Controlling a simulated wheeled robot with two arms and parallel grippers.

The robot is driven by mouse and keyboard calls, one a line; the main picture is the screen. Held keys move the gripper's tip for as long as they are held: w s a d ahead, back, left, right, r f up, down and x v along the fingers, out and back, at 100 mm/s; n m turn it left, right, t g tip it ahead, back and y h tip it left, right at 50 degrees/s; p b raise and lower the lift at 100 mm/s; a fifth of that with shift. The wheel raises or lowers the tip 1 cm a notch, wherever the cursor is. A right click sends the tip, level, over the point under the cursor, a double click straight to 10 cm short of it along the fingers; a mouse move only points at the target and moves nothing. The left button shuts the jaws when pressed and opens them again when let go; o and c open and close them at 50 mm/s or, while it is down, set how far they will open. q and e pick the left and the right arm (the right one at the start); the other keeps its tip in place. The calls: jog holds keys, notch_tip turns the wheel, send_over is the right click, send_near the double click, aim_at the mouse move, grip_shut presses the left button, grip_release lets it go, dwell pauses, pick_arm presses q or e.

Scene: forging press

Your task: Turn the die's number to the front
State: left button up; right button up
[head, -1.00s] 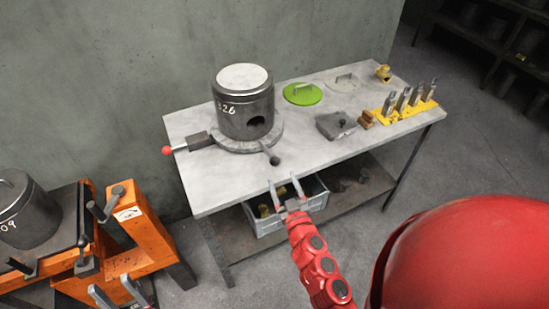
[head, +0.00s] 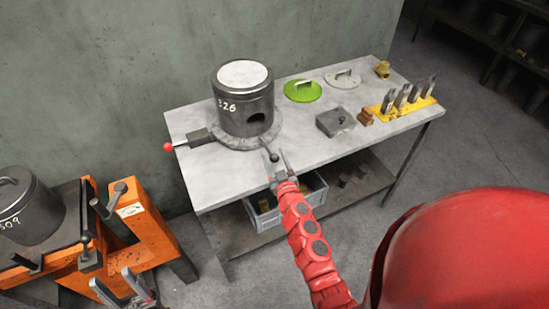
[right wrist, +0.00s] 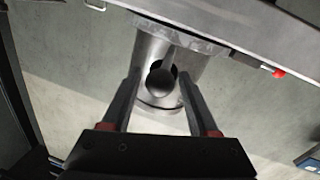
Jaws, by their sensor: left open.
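The die (head: 243,97) is a dark metal cylinder with a pale top, upright on a round turntable plate (head: 236,142) on the grey bench. Its white number 326 (head: 227,106) faces front-left in the head view, left of a dark round hole. A handle with a dark knob (head: 273,156) sticks out from the plate at the front. My right gripper (head: 275,159) is at this knob. In the right wrist view its fingers are apart on either side of the knob (right wrist: 160,82), with gaps showing. My left gripper (head: 112,280) is open at the lower left, away from the die.
A red-knobbed lever (head: 169,146) sticks out left of the plate. A green lid (head: 303,91), a grey block (head: 335,122) and a yellow tool rack (head: 404,107) stand to the right. An orange stand (head: 150,230) with another die (head: 25,210) is at left. A grey crate (head: 287,208) sits below.

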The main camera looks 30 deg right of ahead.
grip_shut()
dwell(1.2)
